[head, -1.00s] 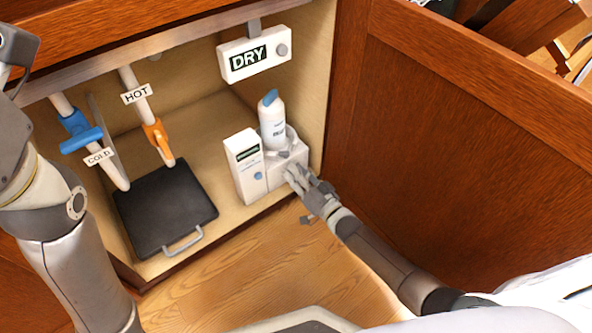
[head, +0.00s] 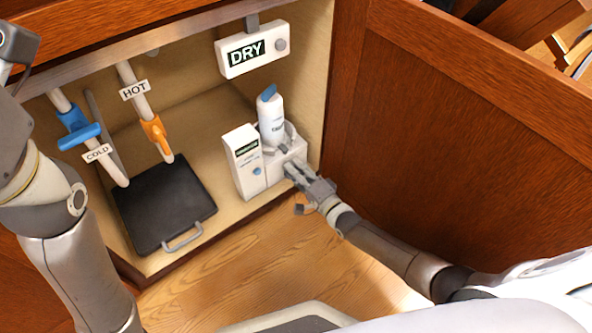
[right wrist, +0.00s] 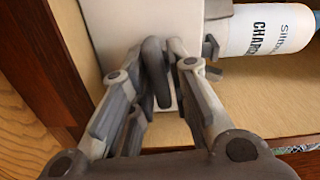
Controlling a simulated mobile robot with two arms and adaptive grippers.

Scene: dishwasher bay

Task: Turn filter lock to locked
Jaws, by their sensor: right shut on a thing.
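The white filter unit (head: 243,163) stands at the right of the cabinet floor, with a white bottle (head: 271,122) upright in a grey holder on it. The filter lock looks like a dark grey upright handle (right wrist: 156,72) on the unit's white face in the right wrist view. My right gripper (head: 288,170) is at the front of the unit's right part. In the right wrist view its fingers (right wrist: 155,85) are shut on the handle from both sides. In the head view the fingers hide the handle, and no lock marking is readable. My left arm shows at the left edge; its gripper is not visible.
A black tray (head: 165,205) lies on the cabinet floor left of the unit. A blue COLD valve (head: 78,130) and an orange HOT valve (head: 156,133) are on pipes behind it. A DRY box (head: 252,51) hangs above. A wooden panel (head: 450,130) stands close on the right.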

